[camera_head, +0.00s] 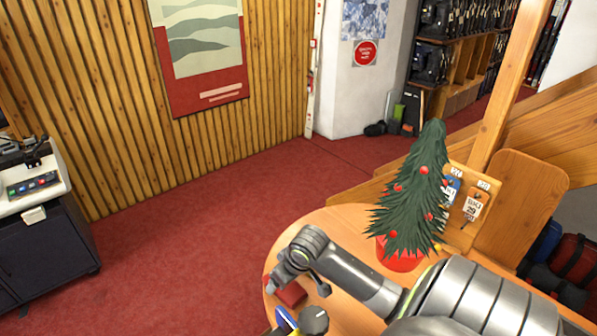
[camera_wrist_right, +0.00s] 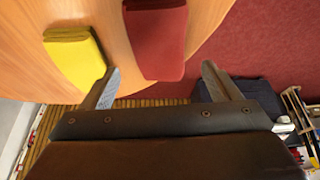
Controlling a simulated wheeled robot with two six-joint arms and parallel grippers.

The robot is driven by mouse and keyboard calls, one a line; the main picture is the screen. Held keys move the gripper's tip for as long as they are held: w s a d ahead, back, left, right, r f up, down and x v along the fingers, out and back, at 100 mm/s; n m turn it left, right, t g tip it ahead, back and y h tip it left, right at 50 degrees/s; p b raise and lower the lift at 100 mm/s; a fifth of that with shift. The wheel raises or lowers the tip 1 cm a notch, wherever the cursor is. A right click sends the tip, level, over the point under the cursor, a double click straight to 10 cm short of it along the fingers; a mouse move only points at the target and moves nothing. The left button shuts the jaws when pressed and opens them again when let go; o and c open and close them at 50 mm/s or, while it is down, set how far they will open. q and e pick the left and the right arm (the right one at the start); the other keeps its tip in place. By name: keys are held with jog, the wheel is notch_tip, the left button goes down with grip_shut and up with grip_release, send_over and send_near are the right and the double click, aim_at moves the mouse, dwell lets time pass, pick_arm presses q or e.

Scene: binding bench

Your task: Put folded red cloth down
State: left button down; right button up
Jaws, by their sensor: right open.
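The folded red cloth (camera_wrist_right: 157,42) lies on the round wooden table close to its edge, as seen in the right wrist view. It also shows in the head view (camera_head: 291,294), partly covered by my right arm. My right gripper (camera_wrist_right: 160,77) is open, with its fingers apart on either side of the near end of the red cloth. Neither finger visibly grips it. The exact height of the fingers above the table cannot be told. My left gripper is not in view.
A folded yellow cloth (camera_wrist_right: 75,60) lies beside the left finger. A small Christmas tree (camera_head: 418,195) in a red pot (camera_head: 401,258) stands on the table (camera_head: 335,222) behind my right arm. A board with tags (camera_head: 458,215) stands behind it. Open red carpet (camera_head: 200,235) lies left.

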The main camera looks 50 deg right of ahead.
jog(key=v, duration=1.3)
jog(key=shift+r+b, duration=0.15)
jog(key=shift+b, duration=0.2)
jog(key=shift+a, duration=0.1)
